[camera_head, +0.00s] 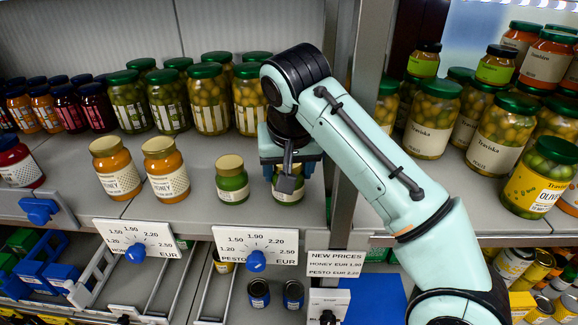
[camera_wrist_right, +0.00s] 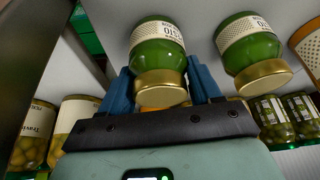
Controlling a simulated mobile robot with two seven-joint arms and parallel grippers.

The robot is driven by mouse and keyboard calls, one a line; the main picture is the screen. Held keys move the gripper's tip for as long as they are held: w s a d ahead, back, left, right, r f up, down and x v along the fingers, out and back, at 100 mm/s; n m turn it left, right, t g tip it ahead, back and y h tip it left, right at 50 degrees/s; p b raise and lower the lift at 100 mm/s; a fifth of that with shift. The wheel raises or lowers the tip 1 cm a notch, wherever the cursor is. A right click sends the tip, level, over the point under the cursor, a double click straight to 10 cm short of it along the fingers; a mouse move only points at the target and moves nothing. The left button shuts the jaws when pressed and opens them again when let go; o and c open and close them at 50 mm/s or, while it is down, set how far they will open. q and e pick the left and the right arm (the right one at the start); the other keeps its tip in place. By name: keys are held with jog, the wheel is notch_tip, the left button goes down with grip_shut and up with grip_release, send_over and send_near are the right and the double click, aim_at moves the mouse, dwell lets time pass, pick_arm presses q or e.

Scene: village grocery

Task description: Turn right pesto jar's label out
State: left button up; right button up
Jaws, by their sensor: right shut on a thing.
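The right pesto jar (camera_head: 288,195) is green with a gold lid and a pale label. It stands at the shelf's front edge in the head view, its top mostly hidden by my right gripper (camera_head: 289,168). In the right wrist view the jar (camera_wrist_right: 158,50) appears upside down between the blue fingers of the gripper (camera_wrist_right: 163,85), which is shut on it. Its label, with partly readable lettering, faces this camera. My left gripper is out of view.
Two honey jars (camera_head: 166,170) stand further left on the same shelf. Taller green-lidded jars (camera_head: 209,98) stand behind. A shelf upright (camera_head: 345,200) is close on the right. Price dials (camera_head: 256,261) hang below the edge.

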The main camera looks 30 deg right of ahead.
jog(key=shift+w+f, duration=0.1)
jog(key=shift+f, duration=0.05)
jog(key=shift+s, duration=0.2)
jog(key=o, duration=1.5)
jog(key=shift+w, duration=0.1)
